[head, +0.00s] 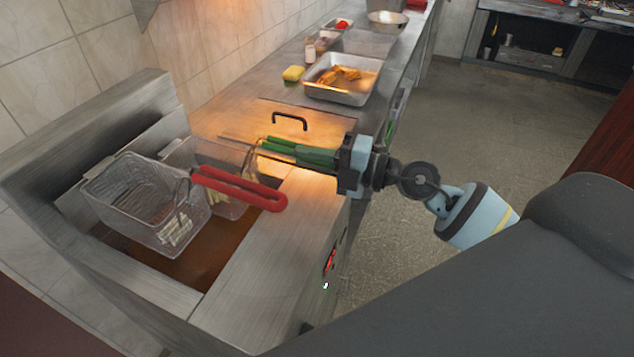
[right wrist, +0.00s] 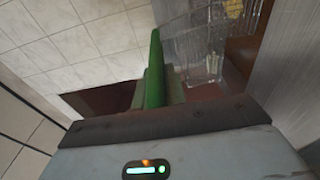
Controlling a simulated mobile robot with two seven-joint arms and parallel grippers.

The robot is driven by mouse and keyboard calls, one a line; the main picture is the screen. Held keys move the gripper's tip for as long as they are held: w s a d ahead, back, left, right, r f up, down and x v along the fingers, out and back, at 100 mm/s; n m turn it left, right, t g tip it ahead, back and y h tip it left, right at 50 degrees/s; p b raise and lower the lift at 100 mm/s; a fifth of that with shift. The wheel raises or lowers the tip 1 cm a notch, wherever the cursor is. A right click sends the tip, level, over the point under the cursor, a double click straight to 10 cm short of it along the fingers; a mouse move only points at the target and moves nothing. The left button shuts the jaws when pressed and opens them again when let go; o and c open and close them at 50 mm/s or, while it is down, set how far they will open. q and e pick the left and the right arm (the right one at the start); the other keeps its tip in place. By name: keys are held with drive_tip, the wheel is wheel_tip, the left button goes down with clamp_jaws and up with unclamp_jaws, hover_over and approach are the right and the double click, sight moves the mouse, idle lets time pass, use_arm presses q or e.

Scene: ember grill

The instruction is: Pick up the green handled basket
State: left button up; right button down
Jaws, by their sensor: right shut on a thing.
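The green handled basket (head: 238,158) is a wire mesh basket at the back of the fryer, partly hidden by the red handled basket. Its green handle (head: 288,148) points right, over the steel counter. My right gripper (head: 340,158) comes in from the right and is shut on the end of this handle. In the right wrist view the green handle (right wrist: 155,75) runs away from the jaws towards the wire mesh (right wrist: 205,35). I cannot tell whether the basket is clear of the oil. My left gripper is not in view.
The red handled basket (head: 135,195), holding some fries, stands close in front, its red handle (head: 240,188) reaching over the fryer's edge. Brown oil (head: 195,262) lies below. A steel tray (head: 325,92) of food and a yellow sponge (head: 293,73) sit farther back on the counter.

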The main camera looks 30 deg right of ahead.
wheel_tip(320, 180, up, 14)
drive_tip(key=shift+r, duration=0.25)
idle(0.3)
